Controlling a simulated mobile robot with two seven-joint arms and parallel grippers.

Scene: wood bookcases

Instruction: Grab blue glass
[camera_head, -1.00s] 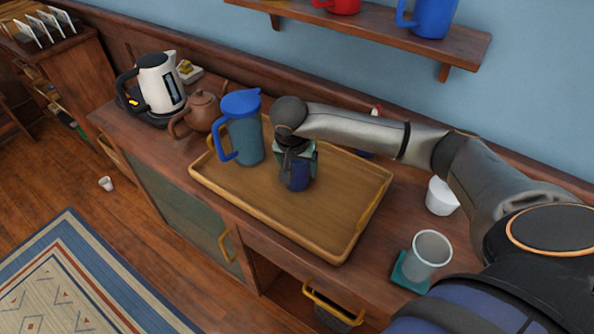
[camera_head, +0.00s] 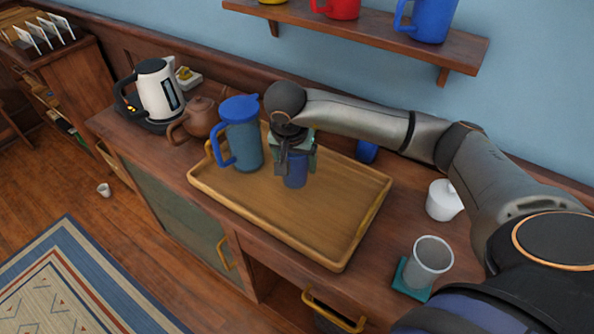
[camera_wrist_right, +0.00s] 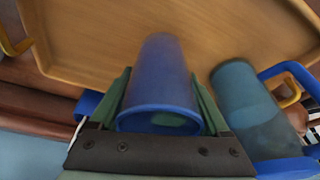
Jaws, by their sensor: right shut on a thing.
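The blue glass (camera_head: 295,171) is in my right gripper (camera_head: 297,158), over the wooden tray (camera_head: 330,225). In the right wrist view the glass (camera_wrist_right: 160,80) stands between the two green fingers of the gripper (camera_wrist_right: 166,105), its blue rim towards the camera. The fingers are shut on its sides. The glass is upright or nearly so; I cannot tell whether its base touches the tray. My left gripper is not in view.
A blue-lidded pitcher (camera_head: 242,135) stands on the tray just left of the glass. A brown teapot (camera_head: 200,116) and a kettle (camera_head: 158,90) are farther left. A white cup (camera_head: 442,200) and clear glass (camera_head: 429,262) are at the right. A shelf (camera_head: 380,32) hangs above.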

